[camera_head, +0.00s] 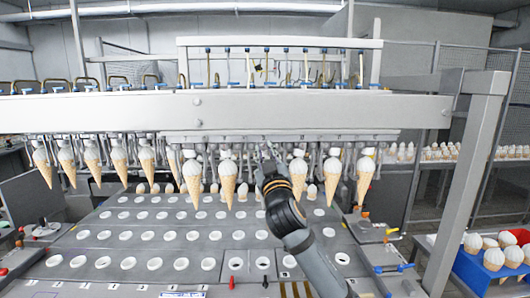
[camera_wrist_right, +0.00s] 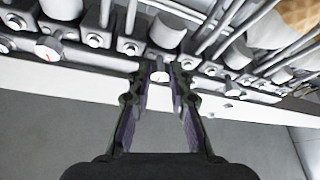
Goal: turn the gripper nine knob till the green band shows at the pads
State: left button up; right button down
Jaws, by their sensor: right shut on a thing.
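My right gripper (camera_head: 268,153) reaches up to the underside of the row of cone grippers (camera_head: 290,136), between hanging cones. In the right wrist view its two dark fingers (camera_wrist_right: 159,80) are closed on a small knob (camera_wrist_right: 160,76) with a pale round face and a small red mark. Similar knobs stand along the same rail, one at the left (camera_wrist_right: 48,48). I cannot read which number the held knob has. I see no green band; the pads at this gripper are hidden behind my arm. My left gripper is not in view.
Ice cream cones hang close on both sides of my arm, one at the left (camera_head: 228,180) and one at the right (camera_head: 298,172). A grey plate with white-ringed holes (camera_head: 130,262) lies below. A blue crate of cones (camera_head: 468,270) stands at the right beside a grey post (camera_head: 474,170).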

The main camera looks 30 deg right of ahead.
jog(key=c, duration=1.2)
grip_release()
jog(key=v, duration=0.7)
jog(key=shift+s+a+f, duration=0.1)
jog(key=shift+s, duration=0.2)
jog(key=shift+w, duration=0.1)
